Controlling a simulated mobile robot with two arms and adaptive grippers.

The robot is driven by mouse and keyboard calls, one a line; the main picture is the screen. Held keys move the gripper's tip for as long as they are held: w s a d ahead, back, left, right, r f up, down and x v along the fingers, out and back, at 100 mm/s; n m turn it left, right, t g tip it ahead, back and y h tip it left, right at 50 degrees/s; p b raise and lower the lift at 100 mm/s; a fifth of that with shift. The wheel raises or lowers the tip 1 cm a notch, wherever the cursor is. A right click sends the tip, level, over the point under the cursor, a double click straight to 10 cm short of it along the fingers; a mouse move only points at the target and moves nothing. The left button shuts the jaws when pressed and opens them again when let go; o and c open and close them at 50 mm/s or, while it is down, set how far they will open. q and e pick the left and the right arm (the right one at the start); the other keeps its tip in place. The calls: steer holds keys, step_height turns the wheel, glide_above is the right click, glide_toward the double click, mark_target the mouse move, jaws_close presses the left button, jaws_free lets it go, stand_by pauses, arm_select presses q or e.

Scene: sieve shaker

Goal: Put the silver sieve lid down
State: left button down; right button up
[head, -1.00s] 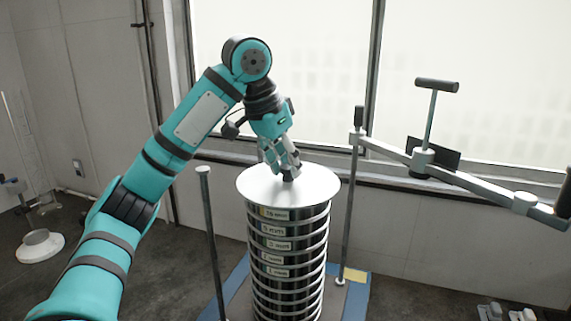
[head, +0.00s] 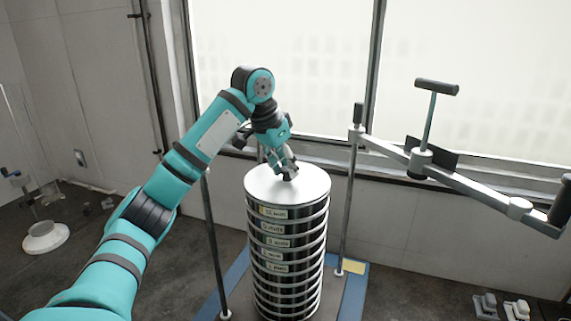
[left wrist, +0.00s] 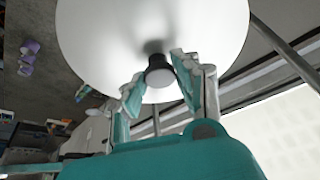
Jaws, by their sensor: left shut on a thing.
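The silver sieve lid (head: 262,182) is a pale round disc with a small dark knob. It lies level at the top of the sieve stack (head: 290,240), lined up with its edge and seemingly touching it. My left gripper (head: 288,175) is above the lid with its fingers shut on the knob. In the left wrist view, the lid (left wrist: 110,40) fills the top, and the fingers of my left gripper (left wrist: 160,85) are on both sides of the knob (left wrist: 159,76). The contact between lid and top sieve is not clear there. My right gripper is not in view.
The stack stands on a blue-edged base (head: 236,290) between a left rod (head: 212,240) and a right rod (head: 351,200). A clamp bar with a T-handle (head: 436,85) is swung out to the right. A window and wall are close behind.

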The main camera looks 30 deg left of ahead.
mark_target(281, 182)
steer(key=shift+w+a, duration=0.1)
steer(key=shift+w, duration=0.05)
arm_select(q)
steer(key=c, duration=1.4)
jaws_free()
steer(key=shift+f, duration=0.1)
steer(key=o, duration=0.4)
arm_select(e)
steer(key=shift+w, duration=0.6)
arm_select(q)
steer(key=shift+o, duration=0.2)
steer(key=shift+r, duration=0.2)
steer(key=b+v, duration=0.1)
steer(key=v, duration=0.3)
steer(key=shift+b, duration=0.4)
steer(key=v, duration=0.8)
steer(key=shift+p, duration=0.35)
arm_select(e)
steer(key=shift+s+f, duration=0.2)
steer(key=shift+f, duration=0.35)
arm_select(q)
steer(key=shift+f, duration=0.15)
